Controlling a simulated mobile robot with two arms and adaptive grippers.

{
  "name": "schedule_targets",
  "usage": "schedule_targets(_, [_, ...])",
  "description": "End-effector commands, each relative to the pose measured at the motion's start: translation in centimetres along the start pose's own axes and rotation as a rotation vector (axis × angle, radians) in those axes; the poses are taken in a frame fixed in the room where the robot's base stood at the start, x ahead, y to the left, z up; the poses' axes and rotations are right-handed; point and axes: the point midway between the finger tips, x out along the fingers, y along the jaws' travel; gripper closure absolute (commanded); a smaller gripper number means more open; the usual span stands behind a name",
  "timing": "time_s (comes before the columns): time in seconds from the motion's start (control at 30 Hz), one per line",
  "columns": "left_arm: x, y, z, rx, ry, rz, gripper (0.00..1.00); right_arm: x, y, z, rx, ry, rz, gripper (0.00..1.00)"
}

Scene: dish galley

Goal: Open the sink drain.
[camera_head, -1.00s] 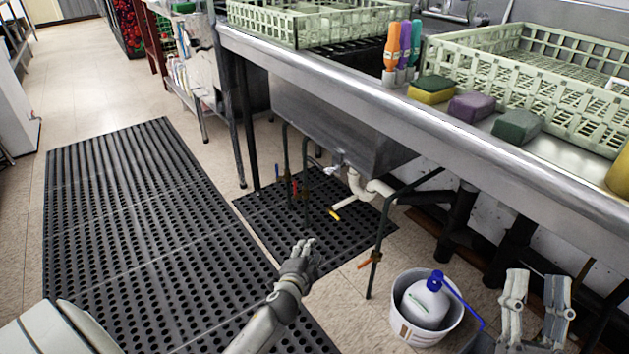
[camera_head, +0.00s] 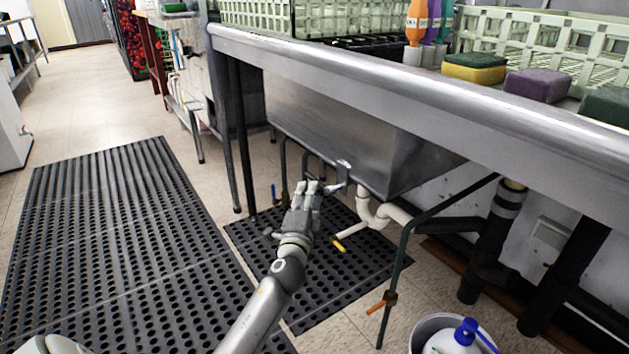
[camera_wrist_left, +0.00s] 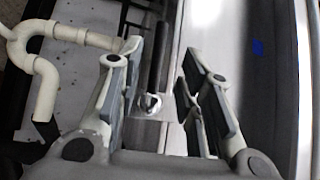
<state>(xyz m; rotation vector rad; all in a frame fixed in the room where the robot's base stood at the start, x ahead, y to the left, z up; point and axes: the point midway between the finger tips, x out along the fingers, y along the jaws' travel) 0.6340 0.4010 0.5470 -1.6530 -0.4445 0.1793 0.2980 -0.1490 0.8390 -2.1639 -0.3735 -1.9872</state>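The steel sink basin (camera_head: 325,130) hangs under the counter in the head view. A metal drain valve (camera_head: 343,172) sits low at its underside, beside the white drain pipe (camera_head: 365,212). My left gripper (camera_head: 312,186) is just left of the valve in that view and hides part of it. In the left wrist view my left gripper (camera_wrist_left: 160,85) is open, with a finger on each side of a dark lever (camera_wrist_left: 159,55) and its metal end (camera_wrist_left: 150,104). I cannot tell whether a finger touches the lever. My right gripper is out of view.
A white bucket (camera_head: 420,331) is at the bottom right. The counter edge (camera_head: 420,85) runs above. Black perforated mats (camera_head: 110,230) cover the floor at left.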

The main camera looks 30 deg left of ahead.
Motion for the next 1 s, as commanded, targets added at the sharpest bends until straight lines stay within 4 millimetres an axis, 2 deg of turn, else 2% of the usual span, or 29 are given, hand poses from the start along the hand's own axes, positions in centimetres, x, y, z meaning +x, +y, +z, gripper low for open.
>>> schedule_targets(0.03, [1.1,0.1,0.0,0.001,0.0,-0.002,0.66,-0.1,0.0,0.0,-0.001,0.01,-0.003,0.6])
schedule_targets(0.2, [4.0,0.2,0.0,0.0,0.0,-0.001,0.66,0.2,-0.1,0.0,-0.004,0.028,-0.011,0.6])
schedule_targets(0.4, [6.4,0.2,0.0,-0.001,0.0,0.0,0.66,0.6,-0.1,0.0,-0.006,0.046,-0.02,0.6])
schedule_targets(0.6, [7.3,0.1,0.0,-0.001,0.0,0.001,0.66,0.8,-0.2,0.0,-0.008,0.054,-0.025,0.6])
schedule_targets(0.83, [7.3,0.1,0.0,-0.001,0.0,0.001,0.66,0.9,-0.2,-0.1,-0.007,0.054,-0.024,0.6])
schedule_targets(0.87, [7.3,0.1,0.0,-0.001,0.0,0.001,0.67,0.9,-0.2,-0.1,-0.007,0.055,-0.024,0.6])
schedule_targets(1.0, [7.3,0.1,0.0,-0.001,0.0,0.002,0.85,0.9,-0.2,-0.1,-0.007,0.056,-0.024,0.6])
